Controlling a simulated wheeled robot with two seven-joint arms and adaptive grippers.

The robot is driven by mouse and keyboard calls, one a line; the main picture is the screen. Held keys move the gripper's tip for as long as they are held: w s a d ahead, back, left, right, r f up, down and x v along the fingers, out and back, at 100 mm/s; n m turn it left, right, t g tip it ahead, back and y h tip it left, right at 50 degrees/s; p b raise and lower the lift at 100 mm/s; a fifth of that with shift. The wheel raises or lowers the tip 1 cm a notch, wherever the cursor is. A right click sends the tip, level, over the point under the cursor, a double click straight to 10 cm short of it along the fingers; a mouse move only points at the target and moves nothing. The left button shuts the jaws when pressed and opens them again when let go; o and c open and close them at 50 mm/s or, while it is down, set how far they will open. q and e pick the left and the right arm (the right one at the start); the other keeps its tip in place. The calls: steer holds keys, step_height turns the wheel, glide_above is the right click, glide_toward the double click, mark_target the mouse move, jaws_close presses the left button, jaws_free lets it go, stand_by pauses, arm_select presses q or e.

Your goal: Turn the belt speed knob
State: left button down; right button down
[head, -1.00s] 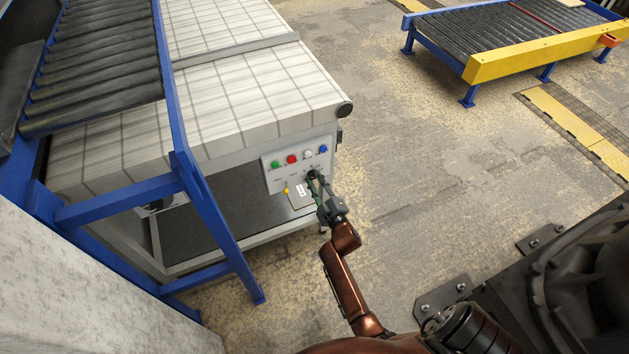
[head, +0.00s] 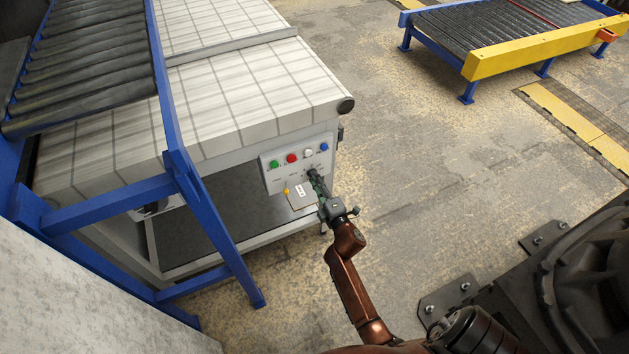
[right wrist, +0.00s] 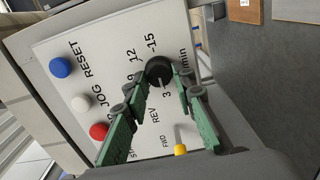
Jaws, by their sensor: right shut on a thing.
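The belt speed knob is a small black knob (right wrist: 158,70) on a light control panel (head: 271,182). In the right wrist view it sits beside a printed scale with 12, 15 and "/min". My right gripper (head: 315,179) reaches the panel from the lower right in the head view. In the right wrist view its two green fingers (right wrist: 162,78) are shut on the knob from both sides. The fingers hide part of the scale and lettering. My left gripper is in neither view.
Green (head: 274,164), red (head: 291,158), white (head: 308,153) and blue (head: 324,147) buttons line the panel top. A yellow switch (right wrist: 180,150) sits near the knob. A blue frame leg (head: 220,230) stands left of the panel.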

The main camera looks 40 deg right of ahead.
steer(key=shift+f, duration=0.1)
stand_by(0.4)
steer(key=c, duration=1.6)
jaws_free()
steer(key=v, duration=0.7)
steer(key=shift+s+a, duration=0.1)
steer(key=shift+s, duration=0.15)
